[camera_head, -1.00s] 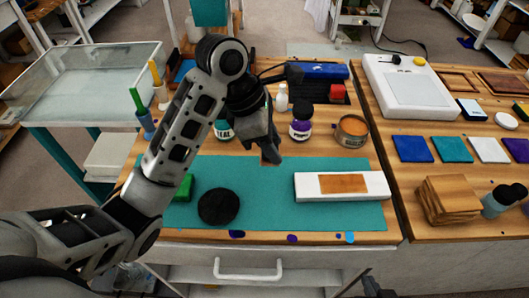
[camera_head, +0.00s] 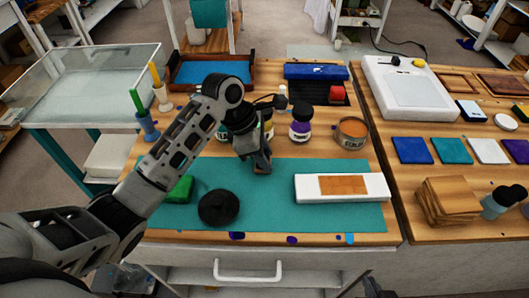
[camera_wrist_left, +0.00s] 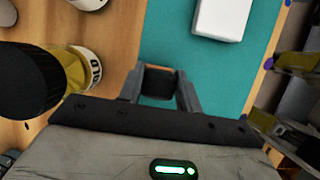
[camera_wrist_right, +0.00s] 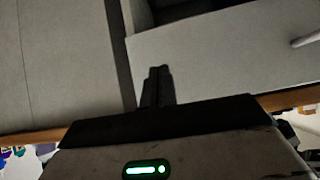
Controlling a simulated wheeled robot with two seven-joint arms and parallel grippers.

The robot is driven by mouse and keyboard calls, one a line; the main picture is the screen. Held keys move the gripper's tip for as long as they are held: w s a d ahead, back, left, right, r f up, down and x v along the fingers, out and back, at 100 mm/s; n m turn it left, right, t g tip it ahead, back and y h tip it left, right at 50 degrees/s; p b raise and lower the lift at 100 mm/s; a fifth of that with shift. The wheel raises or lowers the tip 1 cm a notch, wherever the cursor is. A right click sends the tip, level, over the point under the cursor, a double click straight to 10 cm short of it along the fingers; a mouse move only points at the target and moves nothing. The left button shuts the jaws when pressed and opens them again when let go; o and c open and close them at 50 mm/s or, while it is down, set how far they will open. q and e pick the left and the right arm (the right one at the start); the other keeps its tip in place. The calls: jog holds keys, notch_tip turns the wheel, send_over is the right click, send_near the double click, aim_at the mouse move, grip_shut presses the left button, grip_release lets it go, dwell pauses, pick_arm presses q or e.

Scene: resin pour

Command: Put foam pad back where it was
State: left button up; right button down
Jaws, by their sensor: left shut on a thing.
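My left gripper (camera_head: 262,168) is low over the back of the teal mat (camera_head: 280,218). In the left wrist view its fingers (camera_wrist_left: 160,88) are closed on a small dark block (camera_wrist_left: 158,83) with a tan edge; I cannot tell for sure that this is the foam pad. A round black pad (camera_head: 217,208) and a green block (camera_head: 179,189) lie at the mat's left. A white slab (camera_head: 308,188) with a tan wooden piece (camera_head: 344,184) lies at its right. My right gripper (camera_wrist_right: 158,72) is shut and empty, in front of a pale cabinet surface.
Behind the mat stand jars, including a purple-labelled one (camera_head: 300,128), and an open tin (camera_head: 352,133). Markers stand at the left near a blue tray (camera_head: 211,73). Colour tiles (camera_head: 412,150) and stacked wooden squares (camera_head: 447,201) are at the right. The mat's front middle is clear.

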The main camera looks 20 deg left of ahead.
pick_arm(q)
jog(key=shift+f, duration=0.15)
jog(key=o, duration=0.9)
jog(key=v, duration=1.2)
